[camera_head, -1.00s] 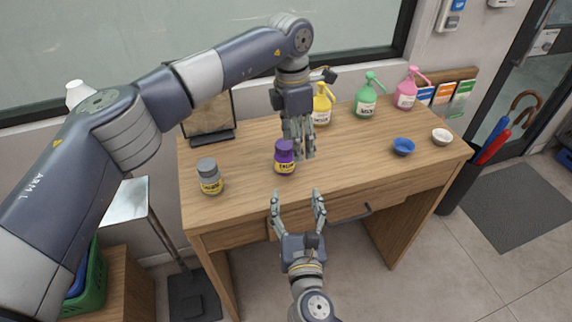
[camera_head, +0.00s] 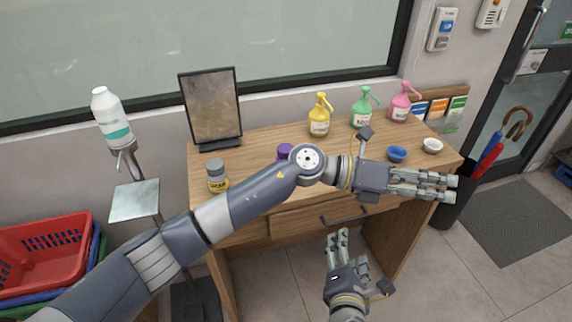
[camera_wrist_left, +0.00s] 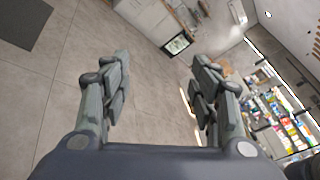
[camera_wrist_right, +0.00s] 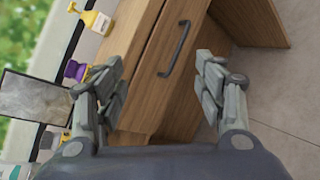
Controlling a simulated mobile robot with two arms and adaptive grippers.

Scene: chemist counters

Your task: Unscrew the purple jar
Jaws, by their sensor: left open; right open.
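The purple jar (camera_head: 284,151) stands on the wooden desk, left of its middle. In the head view only its purple lid shows; my left arm hides the rest. It also shows small at the left of the right wrist view (camera_wrist_right: 75,70). My left gripper (camera_head: 453,189) is open and empty, pointing right past the desk's right end, well away from the jar. My right gripper (camera_head: 350,246) is open and empty in front of the desk, below the drawer handle and right of the jar.
A grey-lidded jar (camera_head: 217,177) stands left on the desk (camera_head: 260,140). A framed panel (camera_head: 212,105) and yellow (camera_head: 320,118), green (camera_head: 363,108) and pink (camera_head: 399,105) pump bottles stand along the back. Blue (camera_head: 397,153) and white (camera_head: 432,145) bowls are at the right.

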